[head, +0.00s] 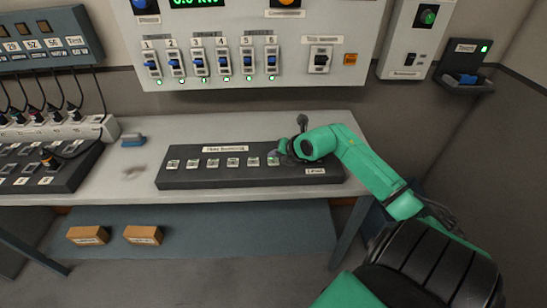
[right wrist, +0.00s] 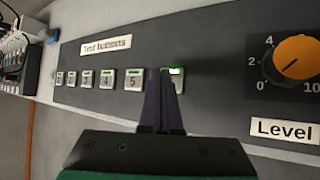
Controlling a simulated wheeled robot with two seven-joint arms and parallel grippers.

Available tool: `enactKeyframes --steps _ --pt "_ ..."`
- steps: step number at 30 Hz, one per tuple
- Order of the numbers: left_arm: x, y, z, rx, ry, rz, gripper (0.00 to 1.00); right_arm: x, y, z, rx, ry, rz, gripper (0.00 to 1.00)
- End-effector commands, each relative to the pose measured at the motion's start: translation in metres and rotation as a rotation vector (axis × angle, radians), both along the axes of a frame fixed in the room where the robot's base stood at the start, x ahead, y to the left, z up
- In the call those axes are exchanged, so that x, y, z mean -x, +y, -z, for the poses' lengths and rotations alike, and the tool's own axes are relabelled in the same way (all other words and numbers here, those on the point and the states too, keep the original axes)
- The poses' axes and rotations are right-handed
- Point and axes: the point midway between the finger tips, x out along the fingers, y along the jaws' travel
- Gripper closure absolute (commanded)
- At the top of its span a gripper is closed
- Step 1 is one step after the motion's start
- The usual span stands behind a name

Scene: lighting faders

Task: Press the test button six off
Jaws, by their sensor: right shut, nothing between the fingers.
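The test button box (head: 225,181) is a dark panel on the bench with a row of small pale buttons. It also shows in the right wrist view (right wrist: 205,105), with a "Test buttons" label. Button six (right wrist: 176,71) shows a lit green strip, and my fingers cover much of it. Button five (right wrist: 133,79) is just left of it, unlit. My right gripper (right wrist: 161,73) is shut and empty, its fingertips over button six; whether they touch it I cannot tell. In the head view the right gripper (head: 281,155) is at the row's right end. My left gripper is not in view.
An orange Level knob (right wrist: 295,58) is right of button six. On the wall, a panel (head: 210,75) carries several numbered switches with green lights. A socket strip (head: 60,131) with cables and a blue object (head: 133,141) are at the left. Two orange boxes lie below.

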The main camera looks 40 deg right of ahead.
Motion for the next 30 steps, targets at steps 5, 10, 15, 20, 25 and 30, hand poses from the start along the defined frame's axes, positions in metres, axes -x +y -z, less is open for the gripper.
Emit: enactKeyframes --steps 5,10,15,20,25,30 --pt "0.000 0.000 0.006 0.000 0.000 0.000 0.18 0.000 0.000 0.009 0.000 0.001 0.000 1.00" --pt "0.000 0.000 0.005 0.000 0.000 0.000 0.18 0.000 0.000 0.009 0.000 0.001 0.000 1.00" --pt "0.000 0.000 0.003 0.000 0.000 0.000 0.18 0.000 0.000 0.007 0.000 0.001 0.000 1.00" --pt "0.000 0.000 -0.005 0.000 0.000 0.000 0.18 0.000 0.000 -0.002 0.000 0.001 0.000 1.00" --pt "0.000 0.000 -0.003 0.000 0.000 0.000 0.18 0.000 0.000 -0.001 0.000 0.001 0.000 1.00" --pt "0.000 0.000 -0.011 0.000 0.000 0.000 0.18 0.000 0.000 -0.010 0.001 0.000 -0.001 1.00"
